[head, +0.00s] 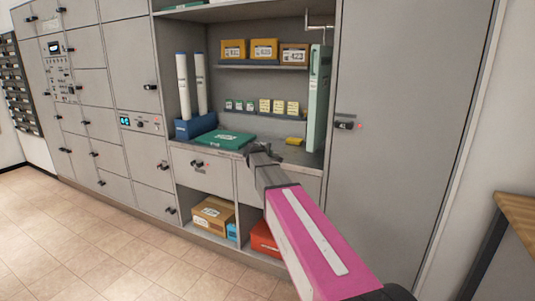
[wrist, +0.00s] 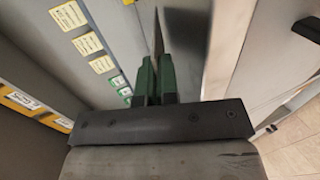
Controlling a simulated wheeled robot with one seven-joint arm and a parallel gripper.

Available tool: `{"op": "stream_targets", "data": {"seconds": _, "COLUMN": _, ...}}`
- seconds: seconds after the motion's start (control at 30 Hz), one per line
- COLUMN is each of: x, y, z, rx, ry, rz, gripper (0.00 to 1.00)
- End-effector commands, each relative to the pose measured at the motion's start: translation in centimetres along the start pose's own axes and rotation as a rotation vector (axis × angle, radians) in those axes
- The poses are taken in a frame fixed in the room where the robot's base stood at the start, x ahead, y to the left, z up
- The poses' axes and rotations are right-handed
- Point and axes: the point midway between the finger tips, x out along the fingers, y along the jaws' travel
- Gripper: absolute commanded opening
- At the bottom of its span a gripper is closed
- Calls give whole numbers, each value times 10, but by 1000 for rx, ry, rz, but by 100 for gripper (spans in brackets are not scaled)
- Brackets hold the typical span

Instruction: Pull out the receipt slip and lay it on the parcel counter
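My gripper (head: 262,152) is at the front edge of the grey counter (head: 305,157) in the open bay, just right of a flat green parcel (head: 225,140). In the wrist view, its two green fingers (wrist: 155,80) stand close together. A thin, pointed, greyish shape rises between or beyond them; I cannot tell whether they hold it. I cannot make out a receipt slip for certain. A small yellow item (head: 294,141) lies on the counter, to the right of my gripper.
Two white rolls (head: 183,88) stand in a blue holder (head: 195,126) at the counter's left. A tall pale green panel (head: 319,98) stands at its right. Boxes (head: 264,49) fill the shelf above. Below are a cardboard box (head: 213,215) and a red box (head: 264,240).

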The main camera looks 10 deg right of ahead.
Motion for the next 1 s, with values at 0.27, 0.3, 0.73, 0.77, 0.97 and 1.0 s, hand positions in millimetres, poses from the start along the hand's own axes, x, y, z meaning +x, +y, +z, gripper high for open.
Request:
{"op": "stream_targets", "data": {"seconds": 0.27, "x": 1, "y": 0, "z": 0, "rx": 0, "ry": 0, "rz": 0, "gripper": 0}}
{"op": "stream_targets", "data": {"seconds": 0.3, "x": 1, "y": 0, "z": 0, "rx": 0, "ry": 0, "rz": 0, "gripper": 0}}
{"op": "stream_targets", "data": {"seconds": 0.73, "x": 1, "y": 0, "z": 0, "rx": 0, "ry": 0, "rz": 0, "gripper": 31}}
{"op": "stream_targets", "data": {"seconds": 0.77, "x": 1, "y": 0, "z": 0, "rx": 0, "ry": 0, "rz": 0, "gripper": 31}}
{"op": "stream_targets", "data": {"seconds": 0.97, "x": 1, "y": 0, "z": 0, "rx": 0, "ry": 0, "rz": 0, "gripper": 31}}
{"op": "stream_targets", "data": {"seconds": 1.0, "x": 1, "y": 0, "z": 0, "rx": 0, "ry": 0, "rz": 0, "gripper": 31}}
